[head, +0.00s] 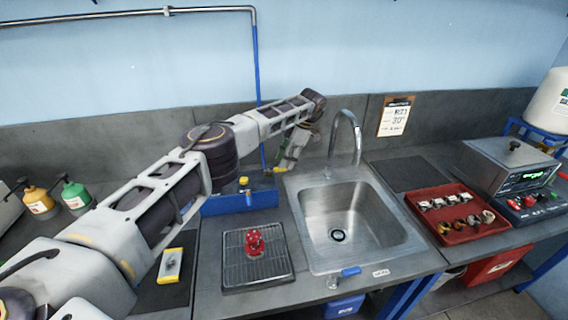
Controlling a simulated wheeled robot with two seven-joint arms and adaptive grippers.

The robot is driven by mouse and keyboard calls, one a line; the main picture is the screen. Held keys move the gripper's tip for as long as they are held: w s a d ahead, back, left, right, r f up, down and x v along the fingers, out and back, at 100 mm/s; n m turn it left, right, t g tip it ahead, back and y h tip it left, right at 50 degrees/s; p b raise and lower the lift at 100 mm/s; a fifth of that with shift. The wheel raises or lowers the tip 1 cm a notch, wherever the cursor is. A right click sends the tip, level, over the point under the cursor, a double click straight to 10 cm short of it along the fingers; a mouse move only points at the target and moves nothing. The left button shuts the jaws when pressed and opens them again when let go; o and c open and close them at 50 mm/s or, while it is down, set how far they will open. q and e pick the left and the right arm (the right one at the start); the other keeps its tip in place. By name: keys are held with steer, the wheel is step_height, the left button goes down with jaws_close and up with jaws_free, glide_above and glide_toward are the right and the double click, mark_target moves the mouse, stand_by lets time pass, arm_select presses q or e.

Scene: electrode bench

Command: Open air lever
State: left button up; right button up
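My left arm reaches across from the left to the back wall. My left gripper (284,166) points down at the foot of the blue air pipe (258,80), left of the faucet. It is small here and partly covered by my own wrist, so I cannot tell whether its fingers are open or touch anything. A small red part shows at the fingertips. I cannot make out the air lever clearly. A blue handle (350,271) sits at the sink's front edge, beside a white label (381,272). My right gripper is not in view.
A steel sink (400,235) with a tall faucet (346,125) is in the middle. A red object (254,243) stands on a grated tray (275,272). A blue box (225,205) is behind it. A red tray (432,228) of electrodes and a meter (510,165) are at right.

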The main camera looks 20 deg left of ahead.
arm_select(q)
steer(key=shift+v, duration=2.6)
steer(key=shift+r, duration=0.15)
step_height(320, 180, up, 9)
steer(key=p, duration=0.9)
steer(key=shift+r+p, duration=0.35)
steer(key=shift+p, duration=0.2)
